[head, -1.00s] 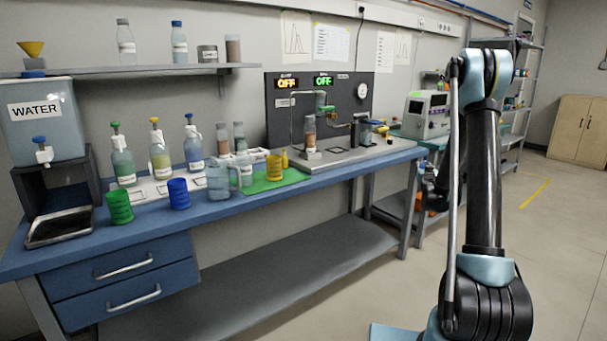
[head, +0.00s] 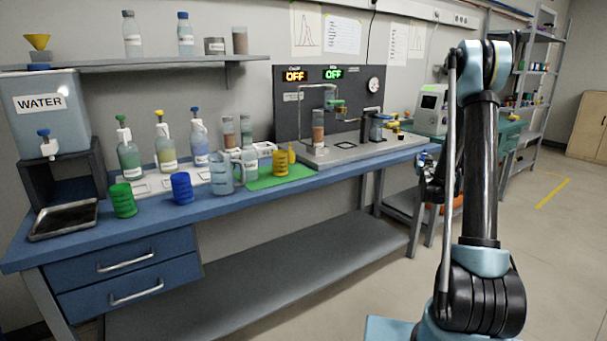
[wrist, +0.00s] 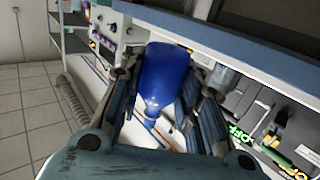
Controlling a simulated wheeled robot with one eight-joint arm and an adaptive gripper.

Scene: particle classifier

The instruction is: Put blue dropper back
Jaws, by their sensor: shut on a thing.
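In the wrist view my gripper (wrist: 161,68) is shut on the blue dropper (wrist: 165,88); its smooth, rounded blue body shows between the two fingers. In the head view my dark gripper (head: 430,182) is partly hidden behind my arm, right of the blue bench, and the held dropper cannot be made out. Three pump-topped bottles stand on the bench at left: green-topped (head: 128,150), yellow-topped (head: 165,145) and blue-topped (head: 199,142). They stand at a white rack (head: 150,187).
A green cup (head: 122,201), a blue cup (head: 181,188) and a clear jug (head: 221,174) line the bench front. A yellow cup (head: 280,164) stands on a green mat (head: 262,180). A grey apparatus (head: 362,147) is further right. The floor (head: 545,235) at right is clear.

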